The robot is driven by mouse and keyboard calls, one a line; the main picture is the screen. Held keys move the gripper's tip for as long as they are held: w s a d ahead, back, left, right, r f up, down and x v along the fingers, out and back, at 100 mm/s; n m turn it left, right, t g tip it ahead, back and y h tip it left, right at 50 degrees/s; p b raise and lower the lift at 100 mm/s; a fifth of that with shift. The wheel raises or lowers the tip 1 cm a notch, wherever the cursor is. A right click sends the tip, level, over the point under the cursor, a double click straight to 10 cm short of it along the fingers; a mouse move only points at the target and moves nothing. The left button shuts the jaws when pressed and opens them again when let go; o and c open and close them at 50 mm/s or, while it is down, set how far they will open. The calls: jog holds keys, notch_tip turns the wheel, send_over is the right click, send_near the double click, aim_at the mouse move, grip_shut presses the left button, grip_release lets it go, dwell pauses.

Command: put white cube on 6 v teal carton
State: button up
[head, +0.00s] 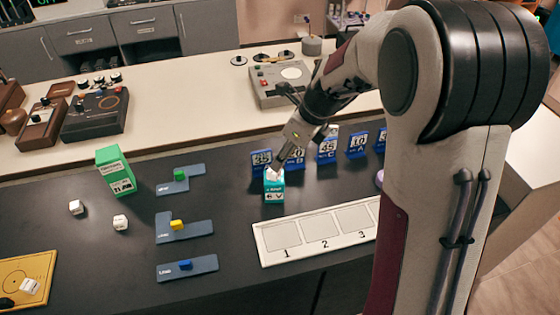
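A small white cube (273,174) shows at the carton's top, right under my fingertips. My gripper (277,168) points down at it from the upper right. The fingers are small and partly merge with the cube, so I cannot tell whether they grip it or whether it rests fully on the carton. Other white cubes with markings lie at the left: one (76,207), another (120,222), and one on the yellow board (30,286).
A green carton (116,171) stands at the left. Blue-grey plates hold a green (180,175), a yellow (177,225) and a blue block (185,265). Blue number signs (327,146) stand behind the teal carton. The white tray (290,254) lies to its right front.

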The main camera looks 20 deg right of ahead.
jog(key=shift+v, duration=2.6)
jog(key=s+r+n+t+h, duration=0.1)
jog(key=s+r+n, duration=0.3)
jog(key=s+n, duration=0.9)
jog(key=s+r+n+t+h, duration=0.1)
jog(key=s+r+n+h, duration=0.1)
jog(key=s+n, duration=1.1)
jog(key=shift+s+a+r+n, duration=0.4)
jog(key=shift+r+n, duration=0.1)
jog(key=shift+r, duration=0.35)
